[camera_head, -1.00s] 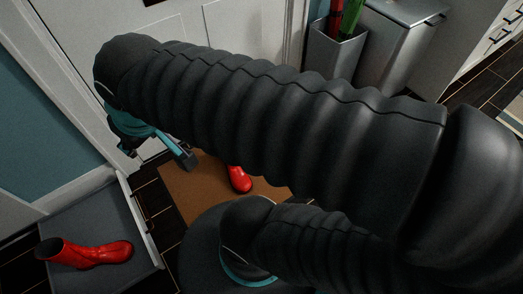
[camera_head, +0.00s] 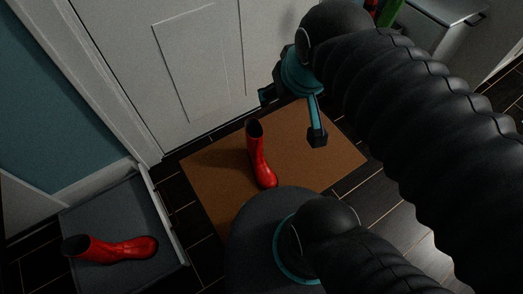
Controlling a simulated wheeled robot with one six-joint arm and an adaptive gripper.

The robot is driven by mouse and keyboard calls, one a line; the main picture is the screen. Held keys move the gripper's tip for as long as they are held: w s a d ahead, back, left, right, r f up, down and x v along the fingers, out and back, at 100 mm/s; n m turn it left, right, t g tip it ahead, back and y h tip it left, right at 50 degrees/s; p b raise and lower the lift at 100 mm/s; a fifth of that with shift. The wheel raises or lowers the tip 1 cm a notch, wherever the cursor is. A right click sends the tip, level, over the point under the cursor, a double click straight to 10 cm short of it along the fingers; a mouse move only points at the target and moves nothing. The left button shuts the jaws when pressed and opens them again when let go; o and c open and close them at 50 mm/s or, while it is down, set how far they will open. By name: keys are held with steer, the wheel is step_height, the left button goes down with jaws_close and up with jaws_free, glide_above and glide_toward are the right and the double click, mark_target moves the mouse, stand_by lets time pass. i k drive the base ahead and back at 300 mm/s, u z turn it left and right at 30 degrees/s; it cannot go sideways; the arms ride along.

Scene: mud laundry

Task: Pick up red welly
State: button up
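One red welly (camera_head: 260,160) stands upright on the brown doormat, its dark opening facing up. A second red welly (camera_head: 112,250) lies on its side on the grey tray at the lower left. My gripper (camera_head: 291,117) is above the mat, to the right of the upright welly in the picture and apart from it. Its fingers are spread, with nothing between them. The finger on the right shows clearly; the other is partly hidden by the gripper body.
The brown doormat (camera_head: 215,175) lies in front of a white door (camera_head: 195,75). The grey tray (camera_head: 85,212) with a pale raised edge is at the left, by the teal wall (camera_head: 50,110). A bin (camera_head: 420,50) stands at the upper right. Dark tiles (camera_head: 190,218) separate tray and mat.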

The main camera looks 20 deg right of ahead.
mark_target(266, 179)
steer(key=z, duration=2.35)
steer(key=k, duration=0.75)
steer(key=u, duration=1.65)
